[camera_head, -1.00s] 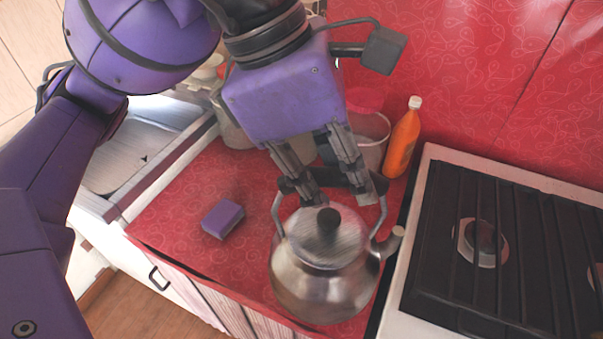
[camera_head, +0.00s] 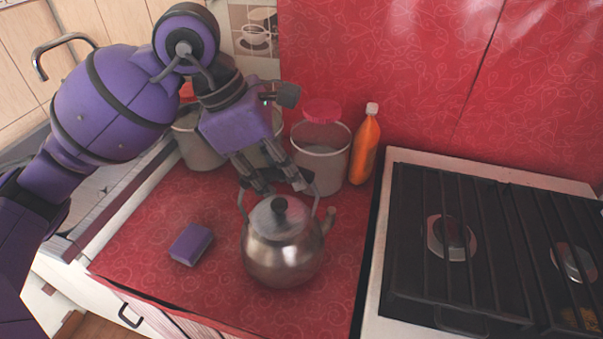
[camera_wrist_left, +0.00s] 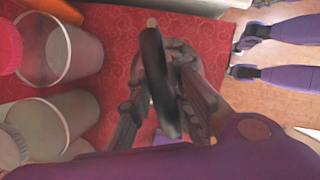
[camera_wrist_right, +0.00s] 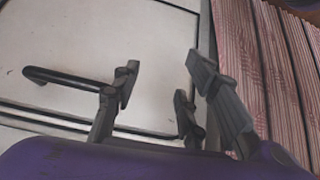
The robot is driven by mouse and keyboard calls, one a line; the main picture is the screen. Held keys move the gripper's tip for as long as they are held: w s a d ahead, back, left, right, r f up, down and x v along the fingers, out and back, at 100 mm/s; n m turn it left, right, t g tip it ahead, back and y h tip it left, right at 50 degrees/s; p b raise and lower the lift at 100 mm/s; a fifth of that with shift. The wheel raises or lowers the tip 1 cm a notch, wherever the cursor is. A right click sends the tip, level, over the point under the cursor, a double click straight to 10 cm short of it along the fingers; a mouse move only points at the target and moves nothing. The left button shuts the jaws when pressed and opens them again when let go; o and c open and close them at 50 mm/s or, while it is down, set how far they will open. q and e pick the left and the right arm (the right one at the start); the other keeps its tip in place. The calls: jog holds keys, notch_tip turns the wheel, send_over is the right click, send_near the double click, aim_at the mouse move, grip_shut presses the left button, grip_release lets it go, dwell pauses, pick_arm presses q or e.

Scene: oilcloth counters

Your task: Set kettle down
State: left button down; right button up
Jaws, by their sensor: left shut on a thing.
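The metal kettle (camera_head: 283,250) is upright over the red counter (camera_head: 130,240), its spout pointing right. It looks to be at the counter surface, but I cannot tell for sure whether its base touches. My left gripper (camera_head: 283,190) is at the kettle's dark handle, behind the lid. In the left wrist view the fingers (camera_wrist_left: 165,110) are around the dark handle (camera_wrist_left: 158,85), shut on it. My right gripper (camera_wrist_right: 160,85) shows only in the right wrist view. Its fingers are spread apart with nothing between them, in front of a white cabinet front.
A purple sponge (camera_head: 191,244) lies left of the kettle. A clear canister with a red lid (camera_head: 321,150) and an orange bottle (camera_head: 366,145) stand behind. The stove (camera_head: 470,250) is on the right, the sink (camera_head: 90,195) on the left. Counter in front of the sponge is clear.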

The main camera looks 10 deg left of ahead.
aim_at(281, 202)
pick_arm(q)
jog(key=shift+w+f, duration=0.1)
jog(key=shift+f, duration=1.4)
jog(key=shift+f, duration=0.15)
jog(key=c, duration=1.6)
grip_release()
jog(key=v, duration=1.2)
